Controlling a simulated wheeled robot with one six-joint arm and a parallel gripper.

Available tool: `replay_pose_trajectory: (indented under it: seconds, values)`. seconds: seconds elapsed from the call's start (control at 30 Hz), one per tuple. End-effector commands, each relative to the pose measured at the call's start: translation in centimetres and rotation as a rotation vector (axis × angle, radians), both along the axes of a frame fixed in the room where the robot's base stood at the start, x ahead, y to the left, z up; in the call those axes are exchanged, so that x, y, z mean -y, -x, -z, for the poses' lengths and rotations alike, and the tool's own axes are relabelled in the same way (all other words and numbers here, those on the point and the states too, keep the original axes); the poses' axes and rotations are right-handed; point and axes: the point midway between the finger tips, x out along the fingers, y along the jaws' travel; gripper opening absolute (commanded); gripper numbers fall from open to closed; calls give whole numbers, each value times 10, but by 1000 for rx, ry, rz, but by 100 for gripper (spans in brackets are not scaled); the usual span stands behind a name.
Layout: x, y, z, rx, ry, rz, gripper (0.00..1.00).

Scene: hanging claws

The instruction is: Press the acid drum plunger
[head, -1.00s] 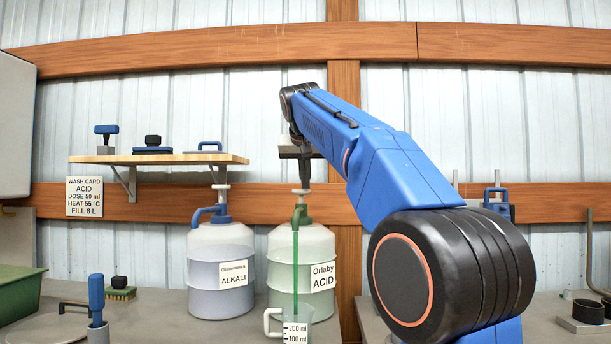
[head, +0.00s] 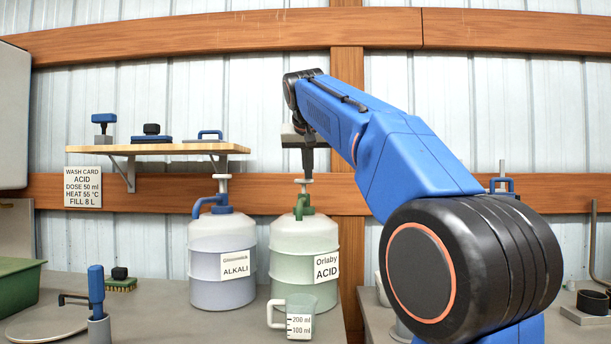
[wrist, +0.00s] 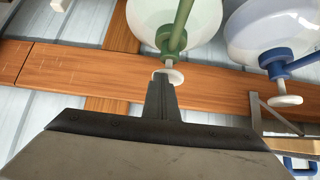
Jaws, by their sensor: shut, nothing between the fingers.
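The acid drum (head: 290,262), whitish with pale green contents and an Orlaby ACID label, stands on the bench. Its green pump (head: 303,205) carries a white plunger knob (head: 304,181). My gripper (head: 308,171) is shut and empty, pointing down just above the knob. In the wrist view my gripper's fingertips (wrist: 160,82) overlap the white knob (wrist: 169,77); I cannot tell whether they touch. A clear measuring jug (head: 300,322) marked 100 and 200 ml stands in front of the drum. Its liquid level is not clear.
The alkali drum (head: 222,270) with a blue pump stands close on the left. A wooden shelf (head: 165,149) holding blue-handled tools is above it. A wash card (head: 83,187) reads ACID, dose 50 ml. A blue-handled tool (head: 97,290) stands at front left.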

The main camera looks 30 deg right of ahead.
Motion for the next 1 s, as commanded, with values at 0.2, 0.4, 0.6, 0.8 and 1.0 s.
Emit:
replay_pose_trajectory:
  seconds: [0.2,0.4,0.6,0.8,1.0]
  values:
    - [-10,24,-30,3,1,-2,0]
    - [-25,44,-56,5,2,-2,0]
    - [-36,61,-75,4,2,-2,0]
    - [-39,68,-83,2,2,0,0]
    - [-40,69,-84,2,2,0,0]
